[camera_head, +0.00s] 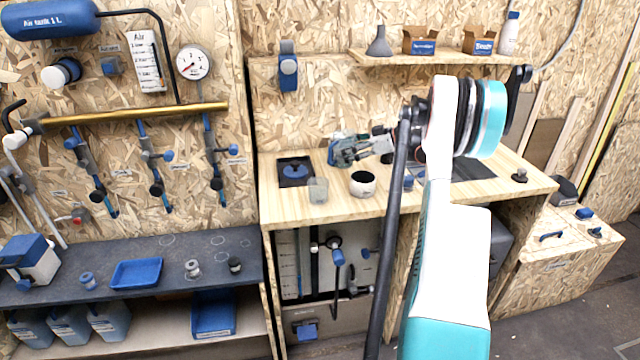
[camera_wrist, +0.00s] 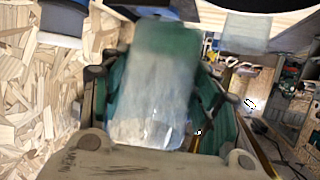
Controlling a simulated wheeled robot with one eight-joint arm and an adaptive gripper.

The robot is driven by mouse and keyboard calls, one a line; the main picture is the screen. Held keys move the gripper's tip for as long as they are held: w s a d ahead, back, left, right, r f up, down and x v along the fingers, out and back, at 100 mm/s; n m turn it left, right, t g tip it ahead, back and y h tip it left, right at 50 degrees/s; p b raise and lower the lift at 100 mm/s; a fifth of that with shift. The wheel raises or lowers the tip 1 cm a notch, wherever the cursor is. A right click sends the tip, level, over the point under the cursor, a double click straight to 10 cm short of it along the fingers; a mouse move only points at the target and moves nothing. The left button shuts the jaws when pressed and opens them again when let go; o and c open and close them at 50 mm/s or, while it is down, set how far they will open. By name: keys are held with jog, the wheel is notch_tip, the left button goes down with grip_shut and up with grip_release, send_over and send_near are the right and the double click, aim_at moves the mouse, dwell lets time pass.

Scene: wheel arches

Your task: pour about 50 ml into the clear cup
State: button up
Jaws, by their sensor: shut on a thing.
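The clear cup (camera_head: 318,190) stands upright on the wooden counter (camera_head: 295,215), at its left front part. A translucent cup shape at the top of the wrist view (camera_wrist: 247,33) looks like the same cup. My gripper (camera_head: 345,150) is above the counter, behind the clear cup and a little right of it in the picture. In the wrist view it is shut on a translucent container (camera_wrist: 155,95), clear at the near end and greenish at the far end. The container's mouth and the level of any liquid in it cannot be made out.
A white cup with a dark inside (camera_head: 363,185) stands just right of the clear cup. A dark tray with a blue item (camera_head: 296,171) lies behind it on the left. A shelf (camera_head: 440,58) with a funnel and boxes hangs above the counter.

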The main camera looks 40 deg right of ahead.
aim_at(348, 143)
jog(key=shift+r, duration=0.1)
jog(key=shift+a+r+n+h+p, duration=0.25)
jog(key=shift+a+n+h+p, duration=0.2)
jog(key=shift+n+h+p, duration=0.1)
jog(key=shift+s+a+r+n+h+p, duration=0.15)
jog(key=shift+a+r+n+h+p, duration=0.1)
jog(key=shift+a+n+h+p, duration=0.35)
jog(key=shift+a+r+n+h+p, duration=0.45)
jog(key=shift+r+h+p, duration=0.1)
jog(key=shift+r, duration=0.2)
jog(key=shift+s+a+r+n+h+p, duration=0.1)
jog(key=shift+a+n+h, duration=0.15)
jog(key=shift+n+h, duration=0.55)
jog(key=shift+a+r+n+h+p, duration=0.15)
jog(key=shift+a+n+h, duration=0.1)
jog(key=shift+n+h, duration=0.5)
jog(key=shift+s+a+f+n+h+p, duration=0.1)
jog(key=shift+a+n+h, duration=0.15)
jog(key=shift+n+h, duration=0.5)
jog(key=shift+a+r+h, duration=0.1)
jog(key=shift+r+h, duration=0.1)
jog(key=shift+h, duration=0.3)
jog(key=shift+a+f+n+t+h+b, duration=0.15)
jog(key=shift+a+n+t+h+b, duration=0.15)
